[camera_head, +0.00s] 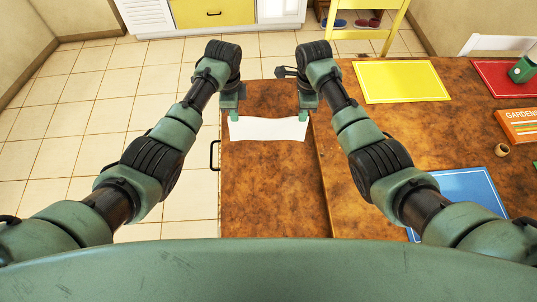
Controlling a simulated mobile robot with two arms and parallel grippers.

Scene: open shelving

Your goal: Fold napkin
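A white napkin (268,130) shows as a wide, short strip over the brown wooden surface, its top edge dipping slightly between my two grippers. My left gripper (234,116) is at its far left corner, with its green fingertips close together on the cloth. My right gripper (303,116) is at its far right corner in the same way. Both look shut on the napkin, though the fingertips are small in this view. I cannot tell how much of the cloth touches the surface below.
A larger wooden table (350,215) adjoins on the right, with a yellow placemat (402,81), a blue placemat (466,192), a red placemat (490,72), a green cup (523,69) and a gardening book (520,126). The near wooden surface (270,190) is clear.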

